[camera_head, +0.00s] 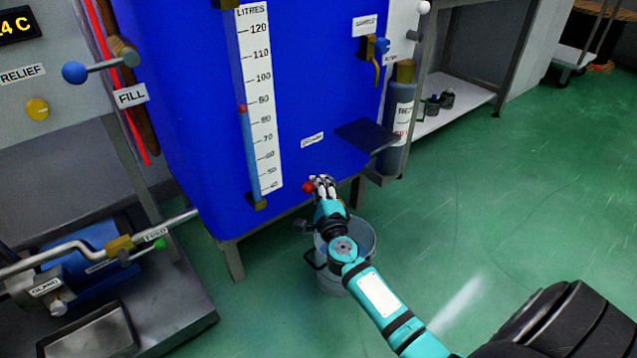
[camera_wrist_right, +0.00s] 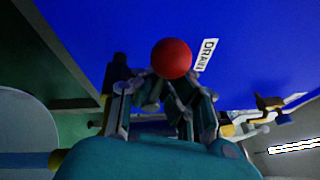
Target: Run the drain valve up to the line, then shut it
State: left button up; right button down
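The blue tank (camera_head: 200,100) carries a white LITRES scale (camera_head: 262,100) with a sight tube (camera_head: 251,160) beside it. The tube is lighter blue from its foot up to about a red mark (camera_head: 243,108) near 80. The drain valve's red knob (camera_head: 308,187) is low on the tank, below the drain label (camera_head: 312,140). My right gripper (camera_head: 324,184) is right by the knob. In the right wrist view the red knob (camera_wrist_right: 171,58) shows just beyond the spread fingers (camera_wrist_right: 165,92), which look open; contact is unclear. The valve body is largely hidden. My left gripper is not seen.
A grey bucket (camera_head: 361,236) stands on the green floor under the drain, partly behind my right arm. A dark shelf plate (camera_head: 367,135) juts from the tank at right. A gas cylinder (camera_head: 398,120) stands beside it. Feed pipework (camera_head: 60,250) is at left.

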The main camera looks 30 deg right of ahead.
jog(key=c, duration=1.4)
grip_release()
jog(key=shift+a+f, duration=0.15)
jog(key=shift+s, duration=0.1)
jog(key=v, duration=1.2)
